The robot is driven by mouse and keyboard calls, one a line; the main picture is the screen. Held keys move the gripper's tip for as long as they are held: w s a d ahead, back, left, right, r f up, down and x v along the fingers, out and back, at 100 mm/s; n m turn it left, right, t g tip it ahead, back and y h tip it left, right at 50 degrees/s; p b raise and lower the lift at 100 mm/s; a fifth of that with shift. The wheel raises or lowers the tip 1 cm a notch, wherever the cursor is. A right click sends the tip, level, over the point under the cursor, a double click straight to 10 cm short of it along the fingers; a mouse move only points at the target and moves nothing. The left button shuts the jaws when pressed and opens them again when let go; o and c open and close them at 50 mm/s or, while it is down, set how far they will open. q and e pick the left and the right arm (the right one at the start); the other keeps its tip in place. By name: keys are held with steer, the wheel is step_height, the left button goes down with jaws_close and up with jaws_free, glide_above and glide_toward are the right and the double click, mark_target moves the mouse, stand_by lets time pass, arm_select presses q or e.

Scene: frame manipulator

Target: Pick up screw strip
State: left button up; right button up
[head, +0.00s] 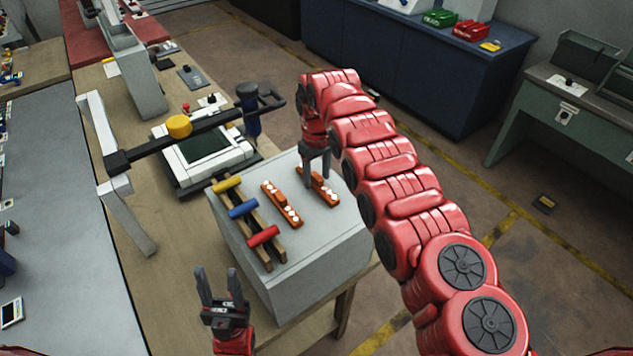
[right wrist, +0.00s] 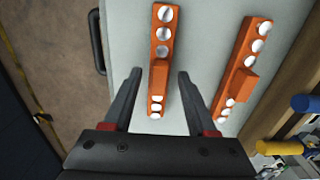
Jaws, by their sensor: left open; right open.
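Two orange screw strips with pale round screws lie on top of a grey box. The right-hand strip (head: 330,197) is under my right gripper (head: 314,180). In the right wrist view this strip (right wrist: 161,75) lies between the two open fingers of the right gripper (right wrist: 159,76), with a gap on each side. The other strip (head: 281,204) lies to its left; it also shows at the right of the right wrist view (right wrist: 241,68). My left gripper (head: 219,272) is open and empty in front of the grey box's left side, away from both strips.
The grey box (head: 310,262) also carries a wooden rack (head: 253,250) with yellow, blue and red-handled tools beside the strips. Behind it stands a white device with a dark screen (head: 208,147) under a black bar.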

jaws_close()
stand_by(0.3)
